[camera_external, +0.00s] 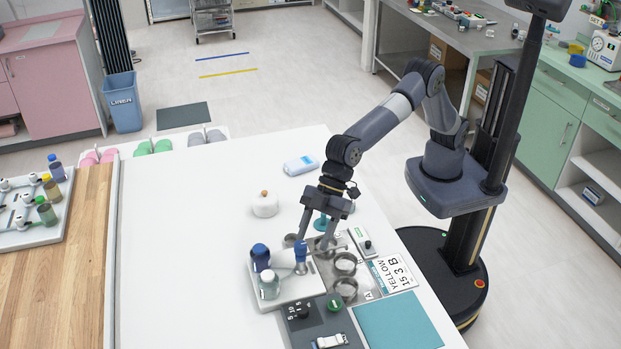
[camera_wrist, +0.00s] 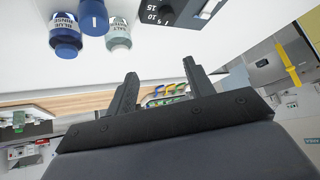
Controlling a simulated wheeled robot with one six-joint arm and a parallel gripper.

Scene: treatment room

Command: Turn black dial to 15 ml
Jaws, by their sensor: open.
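The black dial (camera_external: 299,309) with small white marks sits on a dark grey panel at the front of the white table; its exact setting is too small to read. In the wrist view a black piece with white numbers (camera_wrist: 168,12), 15 and 10 among them, shows at the top edge, partly cut off. My gripper (camera_external: 316,240) is open, its fingers pointing down behind the panel, apart from the dial. In the wrist view my gripper (camera_wrist: 160,72) has nothing between its fingers.
The table's left part is clear.

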